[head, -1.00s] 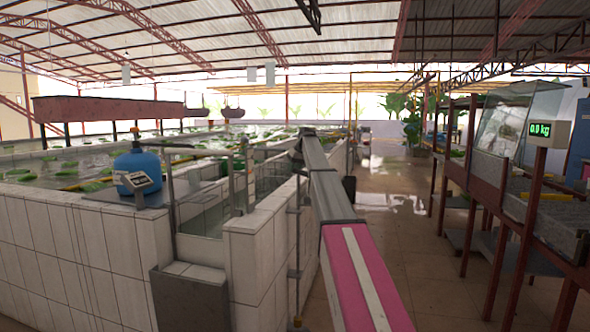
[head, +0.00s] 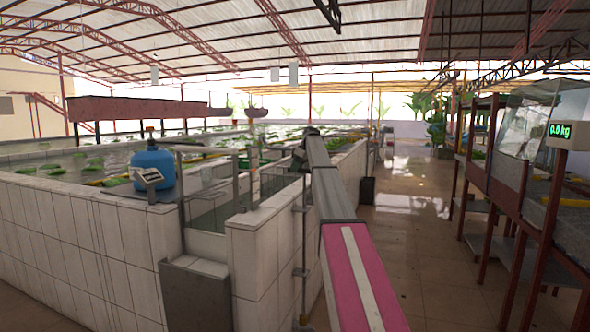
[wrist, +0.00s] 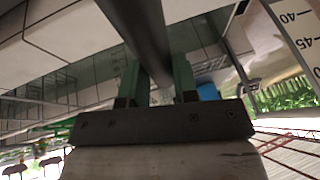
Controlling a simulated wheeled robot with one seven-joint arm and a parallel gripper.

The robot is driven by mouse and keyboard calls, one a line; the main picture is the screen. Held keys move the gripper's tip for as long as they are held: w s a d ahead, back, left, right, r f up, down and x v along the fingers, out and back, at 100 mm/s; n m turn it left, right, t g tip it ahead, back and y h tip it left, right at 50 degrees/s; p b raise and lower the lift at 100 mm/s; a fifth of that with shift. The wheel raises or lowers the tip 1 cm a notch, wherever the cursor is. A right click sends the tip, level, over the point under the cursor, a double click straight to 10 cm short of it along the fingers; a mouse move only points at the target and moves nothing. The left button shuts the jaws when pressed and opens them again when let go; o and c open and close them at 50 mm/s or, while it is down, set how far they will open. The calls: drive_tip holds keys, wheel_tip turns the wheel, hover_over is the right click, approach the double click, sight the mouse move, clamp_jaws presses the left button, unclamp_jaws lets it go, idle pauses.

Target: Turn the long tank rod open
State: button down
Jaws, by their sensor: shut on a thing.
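My gripper (wrist: 157,80) shows in the wrist view with two green fingers shut on a dark round rod (wrist: 137,25), which runs between them toward the top of the picture. In the head view my arm reaches forward along the tank wall, and my gripper (head: 301,148) is small and dark at its far end. A thin upright rod (head: 304,240) stands against the white tiled tank wall below it, held by small brackets. The grip itself is too small to make out in the head view. The rod's lower end is near the floor.
The white tiled tank (head: 100,225) fills the left side. A blue jar (head: 153,168) and a small display (head: 149,177) stand on its rim. A grey box (head: 195,290) is at the wall. Benches (head: 500,180) and a scale display (head: 562,131) line the right.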

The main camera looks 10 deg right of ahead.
drive_tip(key=shift+s+a+n, duration=0.1)
drive_tip(key=shift+n, duration=0.2)
drive_tip(key=c, duration=0.9)
unclamp_jaws()
drive_tip(key=v, duration=1)
drive_tip(key=shift+r, duration=0.35)
